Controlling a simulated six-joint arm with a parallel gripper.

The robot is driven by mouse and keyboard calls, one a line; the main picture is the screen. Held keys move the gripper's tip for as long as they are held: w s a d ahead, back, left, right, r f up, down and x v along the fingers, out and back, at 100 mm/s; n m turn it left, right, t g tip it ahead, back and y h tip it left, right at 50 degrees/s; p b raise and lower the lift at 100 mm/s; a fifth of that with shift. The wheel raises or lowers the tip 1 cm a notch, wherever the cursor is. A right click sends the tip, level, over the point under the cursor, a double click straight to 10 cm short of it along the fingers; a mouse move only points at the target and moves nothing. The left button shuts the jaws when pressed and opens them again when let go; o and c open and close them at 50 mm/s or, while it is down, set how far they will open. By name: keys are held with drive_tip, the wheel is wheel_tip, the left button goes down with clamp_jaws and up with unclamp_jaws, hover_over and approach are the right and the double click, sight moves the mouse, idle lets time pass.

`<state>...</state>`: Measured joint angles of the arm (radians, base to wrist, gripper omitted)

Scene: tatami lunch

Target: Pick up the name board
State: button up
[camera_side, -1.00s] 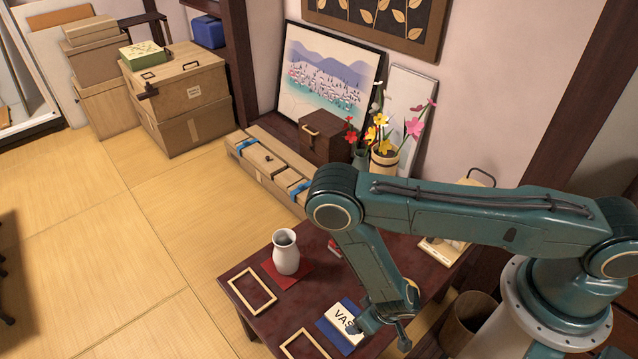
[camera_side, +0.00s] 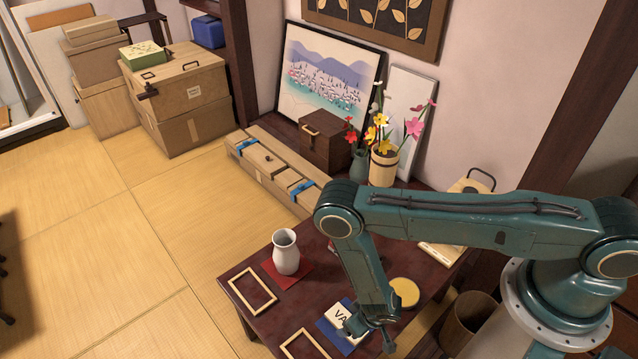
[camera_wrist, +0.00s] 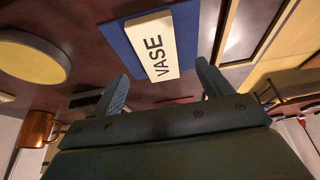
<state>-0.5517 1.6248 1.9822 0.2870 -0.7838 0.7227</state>
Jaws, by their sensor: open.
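The name board is a cream plate with the word VASE in dark letters. In the side view the name board (camera_side: 337,312) lies on a blue mat (camera_side: 330,332) near the table's front, partly hidden by my gripper (camera_side: 369,334). In the wrist view the name board (camera_wrist: 152,45) lies ahead on the blue mat (camera_wrist: 117,42). My gripper (camera_wrist: 163,74) is open and empty, with its two fingers apart and the board's near end showing between them. I cannot tell how high the fingertips are above the board.
A white vase (camera_side: 286,253) stands on a red mat (camera_side: 304,276) behind the board. Two empty wooden frames (camera_side: 253,290) (camera_side: 305,347) lie on the dark table (camera_side: 283,314). A round yellow disc (camera_side: 404,292) lies right of my arm. A copper-coloured mug (camera_wrist: 36,128) shows in the wrist view.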

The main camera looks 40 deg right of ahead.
drive_tip(key=shift+x, duration=2.55)
drive_tip(key=shift+d, duration=0.1)
drive_tip(key=c, duration=1.1)
drive_tip(key=shift+r, duration=0.1)
wheel_tip(320, 180, up, 20)
drive_tip(key=shift+f, duration=0.1)
drive_tip(key=shift+w, duration=0.1)
